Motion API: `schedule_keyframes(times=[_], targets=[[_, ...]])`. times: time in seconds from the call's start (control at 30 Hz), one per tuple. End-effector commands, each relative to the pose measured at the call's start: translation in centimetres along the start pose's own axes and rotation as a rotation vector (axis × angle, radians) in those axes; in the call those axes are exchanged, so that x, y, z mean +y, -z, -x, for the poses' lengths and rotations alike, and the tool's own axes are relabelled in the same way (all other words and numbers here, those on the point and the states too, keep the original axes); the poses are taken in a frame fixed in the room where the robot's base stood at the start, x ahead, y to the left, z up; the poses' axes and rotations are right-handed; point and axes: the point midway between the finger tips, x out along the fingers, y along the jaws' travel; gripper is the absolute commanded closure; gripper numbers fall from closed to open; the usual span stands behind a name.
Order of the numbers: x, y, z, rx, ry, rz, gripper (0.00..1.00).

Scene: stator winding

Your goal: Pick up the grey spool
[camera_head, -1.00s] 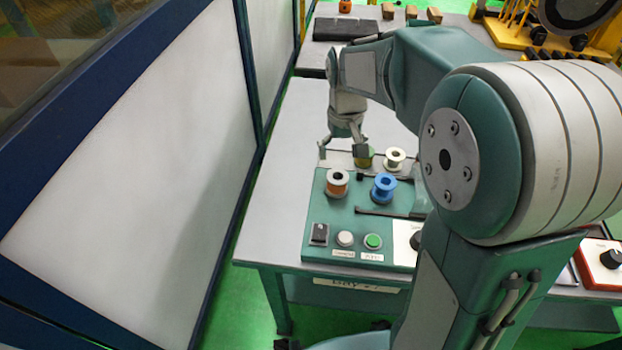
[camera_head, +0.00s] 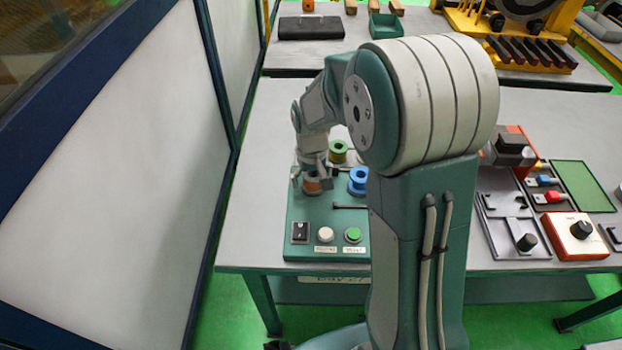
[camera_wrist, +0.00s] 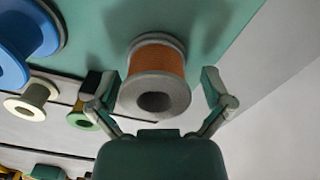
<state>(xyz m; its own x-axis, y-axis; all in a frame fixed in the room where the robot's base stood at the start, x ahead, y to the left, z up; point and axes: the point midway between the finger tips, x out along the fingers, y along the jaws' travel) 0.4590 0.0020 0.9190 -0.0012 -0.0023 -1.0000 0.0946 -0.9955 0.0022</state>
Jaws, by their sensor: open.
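The grey spool (camera_wrist: 153,97) has grey flanges and orange winding, and it stands on the teal board. In the wrist view it sits between the two spread fingers of my gripper (camera_wrist: 160,86), which is open with a finger on either side. Contact cannot be made out. In the head view my gripper (camera_head: 311,175) is low over the same spool (camera_head: 312,185), partly covering it.
A cream spool (camera_wrist: 30,101) shows in the wrist view. Bare table lies left of the board.

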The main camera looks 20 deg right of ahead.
Motion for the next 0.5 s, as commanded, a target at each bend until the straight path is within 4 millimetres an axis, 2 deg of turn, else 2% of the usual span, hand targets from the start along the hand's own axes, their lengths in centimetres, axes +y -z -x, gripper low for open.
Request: schedule_keyframes(times=[0.17,0.2,0.27,0.3,0.33,0.5], targets=[[-0.01,0.0,0.01,0.0,0.0,-0.001,0.0],[-0.07,0.01,0.02,0.0,-0.001,-0.001,0.18],[-0.11,0.02,0.02,0.0,-0.001,-0.001,0.45],[-0.12,0.03,0.01,0.0,-0.001,-0.001,0.62],[-0.12,0.03,0.0,0.0,-0.001,-0.001,0.76],[-0.12,0.02,0.0,-0.001,-0.001,-0.001,0.76]])
